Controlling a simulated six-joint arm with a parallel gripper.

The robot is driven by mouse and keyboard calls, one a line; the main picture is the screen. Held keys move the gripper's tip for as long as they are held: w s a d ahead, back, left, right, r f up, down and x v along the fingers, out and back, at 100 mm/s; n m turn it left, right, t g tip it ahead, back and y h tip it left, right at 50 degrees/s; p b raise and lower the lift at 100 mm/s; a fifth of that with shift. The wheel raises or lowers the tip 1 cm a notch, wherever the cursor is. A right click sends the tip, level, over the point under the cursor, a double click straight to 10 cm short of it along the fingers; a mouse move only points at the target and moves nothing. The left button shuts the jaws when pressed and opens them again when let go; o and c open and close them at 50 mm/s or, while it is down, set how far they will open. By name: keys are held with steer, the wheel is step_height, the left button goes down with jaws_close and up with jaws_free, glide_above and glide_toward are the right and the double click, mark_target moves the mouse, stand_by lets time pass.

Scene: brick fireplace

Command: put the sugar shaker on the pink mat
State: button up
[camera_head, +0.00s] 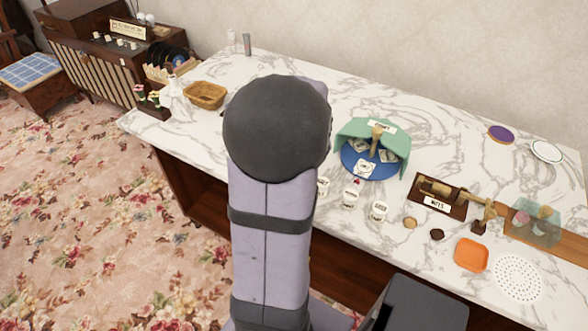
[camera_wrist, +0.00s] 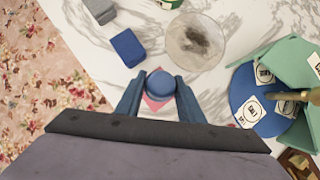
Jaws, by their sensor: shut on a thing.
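My gripper (camera_wrist: 160,84) shows in the wrist view, its two blue-grey fingers shut on a round blue-topped thing, which I take to be the sugar shaker (camera_wrist: 160,83). I see it from above, so its sides and base are mostly hidden. A pink patch, apparently the pink mat (camera_wrist: 155,103), shows just below it in the picture, between the fingers. I cannot tell whether the shaker touches the mat or hangs above it. In the head view my arm hides the gripper, the shaker and the mat.
A blue round tray with a green cover (camera_head: 404,137) stands right of my arm. Small white cups (camera_head: 380,211) stand in front of it. A wicker basket (camera_head: 205,95) is at the left. The wrist view shows a blue block (camera_wrist: 128,47) and a clear round dish (camera_wrist: 196,42) nearby.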

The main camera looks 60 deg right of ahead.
steer(key=shift+f+b, duration=0.5)
steer(key=shift+f, duration=0.9)
steer(key=shift+f, duration=0.1)
steer(key=shift+f, duration=0.1)
steer(key=o, duration=1.1)
steer(key=shift+s+r, duration=0.1)
steer(key=shift+r, duration=0.4)
steer(key=p+v, duration=0.3)
steer(key=v, duration=0.8)
steer(key=shift+s+a+r+p, duration=0.1)
steer(key=shift+a+p, duration=0.1)
steer(key=shift+p, duration=0.2)
